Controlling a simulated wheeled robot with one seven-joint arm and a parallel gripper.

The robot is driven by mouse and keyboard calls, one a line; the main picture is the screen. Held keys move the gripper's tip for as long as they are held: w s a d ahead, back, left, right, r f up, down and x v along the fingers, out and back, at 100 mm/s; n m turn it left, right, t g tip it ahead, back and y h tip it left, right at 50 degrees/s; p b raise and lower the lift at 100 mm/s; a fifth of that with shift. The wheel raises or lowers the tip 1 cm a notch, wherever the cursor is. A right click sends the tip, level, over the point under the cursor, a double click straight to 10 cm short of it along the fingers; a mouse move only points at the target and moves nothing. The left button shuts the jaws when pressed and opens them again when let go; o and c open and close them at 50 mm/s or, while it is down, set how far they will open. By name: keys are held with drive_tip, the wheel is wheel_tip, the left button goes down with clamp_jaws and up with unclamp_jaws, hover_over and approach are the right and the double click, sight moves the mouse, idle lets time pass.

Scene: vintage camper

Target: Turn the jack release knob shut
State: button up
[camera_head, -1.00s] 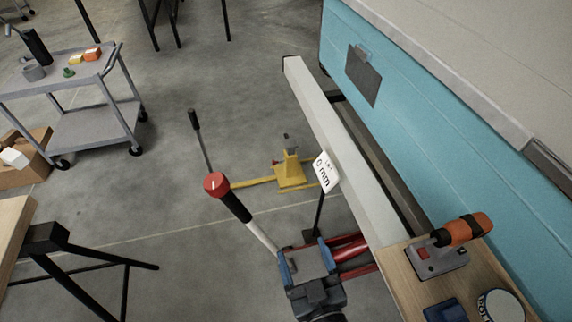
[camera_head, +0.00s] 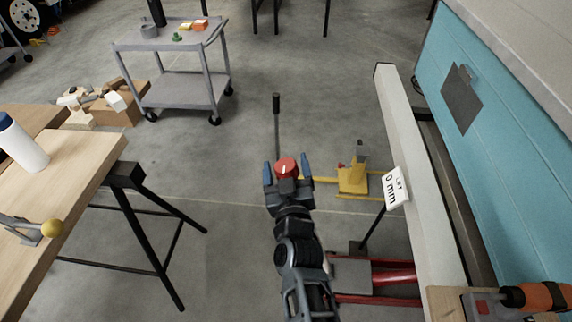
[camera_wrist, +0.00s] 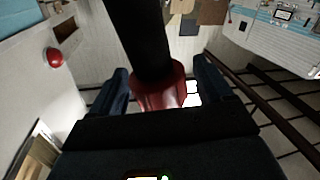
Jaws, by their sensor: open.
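My gripper (camera_head: 287,170) is open, with one finger on each side of the knob. In the wrist view the red knob (camera_wrist: 160,92) lies between the two dark fingers (camera_wrist: 160,88), with a black shaft running up from it. A gap shows beside the knob there; I cannot tell whether either finger touches it. The red floor jack (camera_head: 385,277) is partly hidden by my arm. A white sign (camera_head: 394,188) reads "LIFT 0 mm".
A yellow jack stand (camera_head: 353,180) stands on the floor right of the knob. A pale beam (camera_head: 405,150) runs along the blue camper (camera_head: 480,130). A wooden workbench (camera_head: 60,190) is at left and a grey cart (camera_head: 175,88) behind. Open floor lies between.

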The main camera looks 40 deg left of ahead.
drive_tip(key=shift+x, duration=0.8)
drive_tip(key=shift+c, duration=0.2)
drive_tip(key=c, duration=0.9)
